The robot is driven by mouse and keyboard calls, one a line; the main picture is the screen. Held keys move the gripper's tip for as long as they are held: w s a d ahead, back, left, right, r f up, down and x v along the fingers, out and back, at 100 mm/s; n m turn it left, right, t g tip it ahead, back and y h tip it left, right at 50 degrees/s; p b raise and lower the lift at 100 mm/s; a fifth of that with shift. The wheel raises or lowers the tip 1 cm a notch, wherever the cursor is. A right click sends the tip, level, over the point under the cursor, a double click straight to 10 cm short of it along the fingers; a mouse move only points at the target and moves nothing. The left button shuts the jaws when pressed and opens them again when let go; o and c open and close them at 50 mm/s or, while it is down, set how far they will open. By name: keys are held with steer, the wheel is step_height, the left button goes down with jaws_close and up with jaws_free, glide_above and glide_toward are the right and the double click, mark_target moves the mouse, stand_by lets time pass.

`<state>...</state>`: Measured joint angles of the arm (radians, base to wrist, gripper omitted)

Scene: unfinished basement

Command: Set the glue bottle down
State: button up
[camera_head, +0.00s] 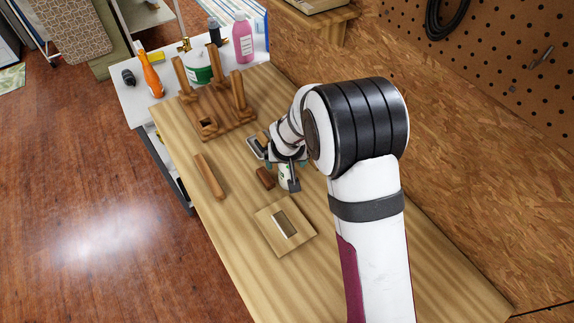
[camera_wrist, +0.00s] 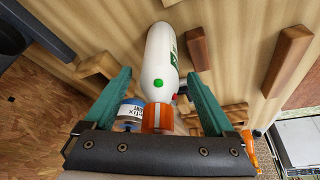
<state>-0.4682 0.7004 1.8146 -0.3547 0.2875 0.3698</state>
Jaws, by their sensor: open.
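The glue bottle (camera_wrist: 161,62) is white with green print and an orange cap (camera_wrist: 157,116). In the wrist view it lies between the green fingers of my gripper (camera_wrist: 158,76), with its cap towards the palm. The fingers are open, with a gap showing on each side of the bottle. In the head view the bottle (camera_head: 284,175) shows small and white beneath my gripper (camera_head: 286,166), over the wooden bench (camera_head: 235,215). My arm hides part of it, and I cannot tell exactly how its base meets the bench.
A small brown block (camera_head: 265,177) is close beside the bottle. A square wooden plate with a rectangular opening (camera_head: 270,242) lies nearer. A wooden stick (camera_head: 208,177) lies left, and a pegged wooden stand (camera_head: 215,122) is behind. A blue-labelled container (camera_wrist: 129,112) is near the cap in the wrist view.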

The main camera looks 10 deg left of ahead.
steer(key=shift+w+f, duration=0.1)
steer(key=shift+f, duration=0.1)
jaws_close()
stand_by(0.3)
steer(key=shift+r, duration=0.1)
